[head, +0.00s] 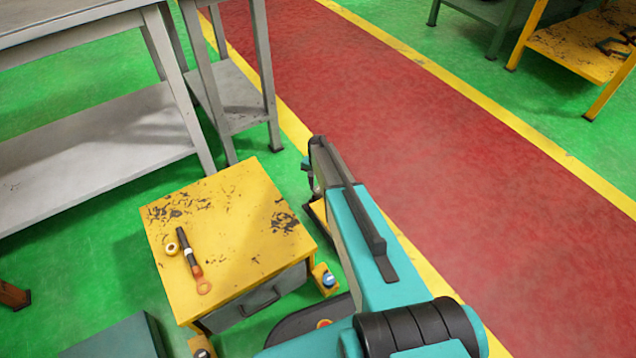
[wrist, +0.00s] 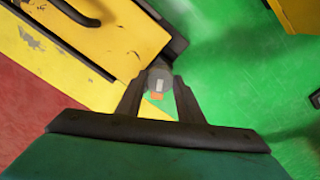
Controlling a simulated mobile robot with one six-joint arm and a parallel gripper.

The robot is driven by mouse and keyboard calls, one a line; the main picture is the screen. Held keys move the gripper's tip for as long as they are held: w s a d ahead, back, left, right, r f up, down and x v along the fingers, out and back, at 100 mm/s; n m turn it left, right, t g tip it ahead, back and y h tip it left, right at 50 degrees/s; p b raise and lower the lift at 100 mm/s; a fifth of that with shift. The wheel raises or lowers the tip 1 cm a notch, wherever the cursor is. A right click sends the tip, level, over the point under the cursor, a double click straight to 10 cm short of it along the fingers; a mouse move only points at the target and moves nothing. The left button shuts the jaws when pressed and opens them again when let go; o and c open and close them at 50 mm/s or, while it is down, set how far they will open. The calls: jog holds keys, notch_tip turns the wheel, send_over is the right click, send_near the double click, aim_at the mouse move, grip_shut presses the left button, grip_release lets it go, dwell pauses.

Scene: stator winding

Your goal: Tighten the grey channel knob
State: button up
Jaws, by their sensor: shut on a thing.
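A grey round knob (wrist: 160,78) with a small orange mark on its near side shows in the wrist view. It sits at the corner of a yellow panel. My gripper (wrist: 160,90) has one dark finger on each side of the knob and is shut on it. The fingers cover part of the knob's sides. In the head view my teal arm covers this area, and I cannot make out the grey knob or the fingertips there.
A worn yellow cabinet (head: 225,215) bears a dark-handled tool (head: 187,245) and a small ring (head: 171,248). A blue knob (head: 329,279) sits on a yellow bracket beside it. Grey tables (head: 90,140) stand behind left. The red walkway (head: 450,160) is clear.

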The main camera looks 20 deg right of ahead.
jog(key=m+p, duration=0.1)
jog(key=m, duration=0.1)
jog(key=m+p, duration=0.1)
jog(key=m, duration=0.1)
jog(key=m+p, duration=0.2)
jog(key=shift+r, duration=0.25)
jog(key=m+p, duration=0.2)
jog(key=m, duration=0.2)
jog(key=m+p, duration=0.1)
jog(key=m, duration=0.2)
jog(key=shift+w+m, duration=0.1)
jog(key=shift+m, duration=0.2)
jog(key=m+p, duration=0.2)
jog(key=m, duration=0.3)
jog(key=shift+f+m+p, duration=0.1)
jog(key=shift+m+p, duration=0.3)
jog(key=shift+m, duration=2)
jog(key=o, duration=0.9)
jog(key=shift+o, duration=0.7)
